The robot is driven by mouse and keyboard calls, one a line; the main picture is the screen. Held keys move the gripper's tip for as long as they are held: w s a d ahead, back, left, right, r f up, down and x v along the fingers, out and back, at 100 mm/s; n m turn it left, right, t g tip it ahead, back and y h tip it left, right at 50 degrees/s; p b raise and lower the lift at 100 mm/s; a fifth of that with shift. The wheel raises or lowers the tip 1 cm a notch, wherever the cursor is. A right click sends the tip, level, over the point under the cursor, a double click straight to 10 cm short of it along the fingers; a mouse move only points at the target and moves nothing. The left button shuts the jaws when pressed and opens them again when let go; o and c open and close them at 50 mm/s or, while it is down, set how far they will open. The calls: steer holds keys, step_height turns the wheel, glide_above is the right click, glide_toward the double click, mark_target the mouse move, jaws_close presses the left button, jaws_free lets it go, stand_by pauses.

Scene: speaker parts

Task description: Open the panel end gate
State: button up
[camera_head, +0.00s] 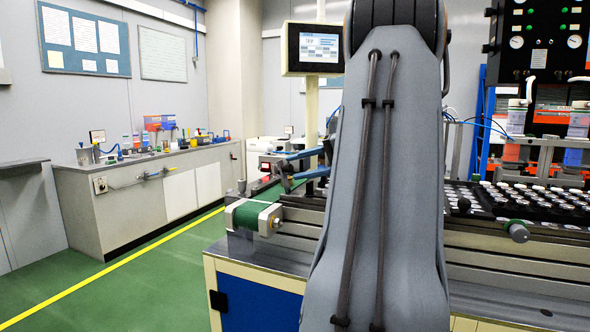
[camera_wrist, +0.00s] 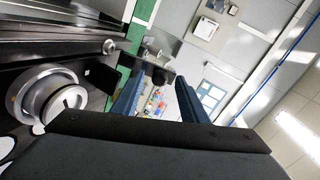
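My gripper (camera_head: 291,167) is open, with its two blue fingers pointing left over the end of the green conveyor belt (camera_head: 250,214). In the wrist view my gripper (camera_wrist: 160,78) shows a clear gap between the fingers. A small dark grey bracket-like part (camera_wrist: 152,66) shows just beyond the fingertips; I cannot tell whether they touch it. It may be the end gate, but I cannot be sure. In the head view a small dark part (camera_head: 285,183) stands by the fingertips. My arm hides the middle of the bench, so the gate is not clearly seen there.
A silver round knob (camera_wrist: 45,95) sits close beside the fingers in the wrist view. A tray (camera_head: 540,200) of white-topped round parts lies right of my arm. A display screen (camera_head: 313,48) stands behind. The green floor at left is clear.

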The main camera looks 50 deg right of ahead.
steer(key=v, duration=0.6)
steer(key=shift+a, duration=0.15)
stand_by(0.4)
